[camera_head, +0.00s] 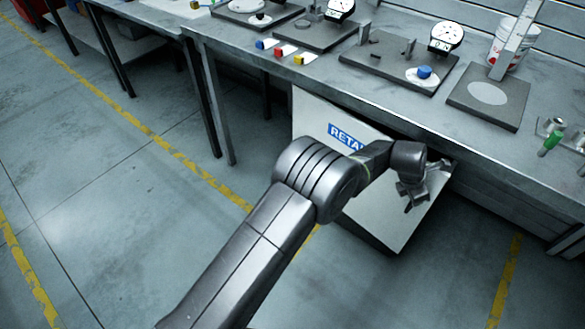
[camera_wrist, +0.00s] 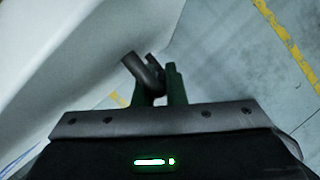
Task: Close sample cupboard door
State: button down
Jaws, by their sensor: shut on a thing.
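The sample cupboard's white door (camera_head: 335,113), with a blue "RETAI…" label partly covered by my arm, shows under the bench in the head view. How far the door stands open cannot be told. My gripper (camera_head: 413,197) is at the right part of the white front, low under the bench edge. In the wrist view my gripper (camera_wrist: 155,80) is shut on a dark bar-like handle (camera_wrist: 144,72) between its dark green fingers. A pale panel (camera_wrist: 60,50) fills the left of that view. My arm hides the middle of the cupboard in the head view.
The steel bench (camera_head: 420,120) overhangs the cupboard. On it stand dial gauges (camera_head: 446,36), a blue-topped piece (camera_head: 424,72), a flat plate (camera_head: 488,95) and a green-handled tool (camera_head: 551,142). Bench legs (camera_head: 222,115) stand left. The grey floor (camera_head: 120,200) with yellow lines is clear.

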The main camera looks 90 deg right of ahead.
jog(key=c, duration=1.5)
grip_release()
jog(key=v, duration=1.3)
jog(key=shift+w+r, duration=0.25)
jog(key=shift+r, duration=0.05)
